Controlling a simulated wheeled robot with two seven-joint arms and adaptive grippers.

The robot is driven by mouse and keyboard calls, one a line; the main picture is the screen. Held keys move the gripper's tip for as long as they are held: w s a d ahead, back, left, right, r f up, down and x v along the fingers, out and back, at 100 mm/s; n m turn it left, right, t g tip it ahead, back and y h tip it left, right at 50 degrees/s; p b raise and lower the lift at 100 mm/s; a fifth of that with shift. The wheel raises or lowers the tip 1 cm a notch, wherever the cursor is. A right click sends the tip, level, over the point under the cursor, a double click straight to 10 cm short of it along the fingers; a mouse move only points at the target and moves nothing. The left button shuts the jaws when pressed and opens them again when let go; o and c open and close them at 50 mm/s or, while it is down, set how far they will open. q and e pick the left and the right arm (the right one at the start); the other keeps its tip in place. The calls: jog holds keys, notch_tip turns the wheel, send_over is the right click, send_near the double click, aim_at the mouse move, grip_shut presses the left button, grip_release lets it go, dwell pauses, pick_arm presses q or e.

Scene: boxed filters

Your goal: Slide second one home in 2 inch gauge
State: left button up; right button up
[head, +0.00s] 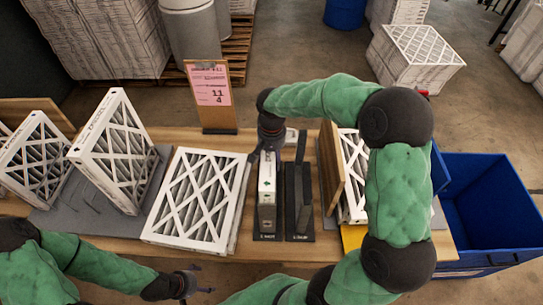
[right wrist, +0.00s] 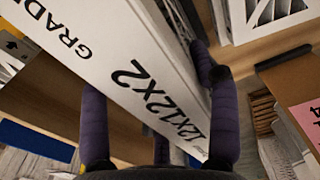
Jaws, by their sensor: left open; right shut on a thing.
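The gauge (head: 300,237) is a dark fixture on the table with two upright channels side by side; its small front labels are too blurred to read surely. A white boxed filter (head: 267,172) stands on edge in the left channel, its narrow end facing me; how deep it sits is hard to tell. My right gripper (head: 271,132) is shut on this filter at its far end. In the right wrist view the filter (right wrist: 120,70), printed "12x12x2", lies between the purple fingers. The right channel looks empty. My left gripper (head: 190,283) is open and empty near the table's front edge.
A filter (head: 195,197) lies flat left of the gauge. Filters (head: 118,150) lean in a grey rack further left. A wooden board and more filters (head: 352,170) stand to the right. A pink sign (head: 210,85) stands behind; a blue bin (head: 490,210) is at right.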

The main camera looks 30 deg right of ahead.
jog(key=shift+f, duration=0.15)
dwell(0.5)
jog(key=shift+f+b, duration=0.35)
jog(key=shift+f, duration=0.1)
jog(key=o, duration=1.7)
notch_tip(320, 180, up, 12)
jog(key=shift+r, duration=0.1)
